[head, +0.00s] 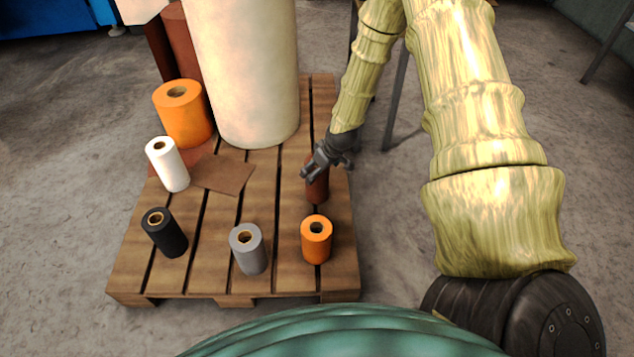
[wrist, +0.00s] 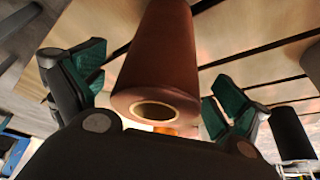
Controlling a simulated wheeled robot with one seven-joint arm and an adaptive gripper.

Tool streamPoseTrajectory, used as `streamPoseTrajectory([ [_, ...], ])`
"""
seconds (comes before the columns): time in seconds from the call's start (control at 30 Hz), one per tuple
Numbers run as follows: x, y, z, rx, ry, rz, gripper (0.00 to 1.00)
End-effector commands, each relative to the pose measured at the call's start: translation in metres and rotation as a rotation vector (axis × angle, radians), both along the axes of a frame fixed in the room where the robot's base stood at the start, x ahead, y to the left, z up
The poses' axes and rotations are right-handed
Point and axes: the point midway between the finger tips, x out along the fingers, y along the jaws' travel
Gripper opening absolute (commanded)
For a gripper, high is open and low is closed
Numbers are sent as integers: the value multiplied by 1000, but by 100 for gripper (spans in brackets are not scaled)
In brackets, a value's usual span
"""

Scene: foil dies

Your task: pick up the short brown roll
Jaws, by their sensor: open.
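The short brown roll (head: 318,191) stands upright on the right side of the wooden pallet in the head view, its upper part partly hidden by my gripper (head: 323,167). In the wrist view the brown roll (wrist: 160,70) lies between the two green-padded fingers of my gripper (wrist: 158,88), its open core end facing the camera. The fingers are spread, with a gap on each side of the roll. I see no contact.
On the pallet (head: 130,283), a short orange roll (head: 316,241) stands just in front of the brown roll. A grey roll (head: 248,252), black roll (head: 165,235), white roll (head: 169,166) and larger orange roll (head: 184,118) stand leftward. A big cream roll (head: 245,70) rises behind.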

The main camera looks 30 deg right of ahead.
Motion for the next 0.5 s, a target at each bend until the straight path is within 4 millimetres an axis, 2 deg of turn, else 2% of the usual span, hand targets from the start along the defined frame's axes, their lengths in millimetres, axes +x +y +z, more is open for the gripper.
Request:
streamPoseTrajectory([
  [0.03,1,1,-11,0,1,0,99],
  [0.2,9,2,-28,0,0,0,99],
  [0.47,11,3,-29,0,0,0,99],
  [0.5,11,3,-29,0,0,0,95],
])
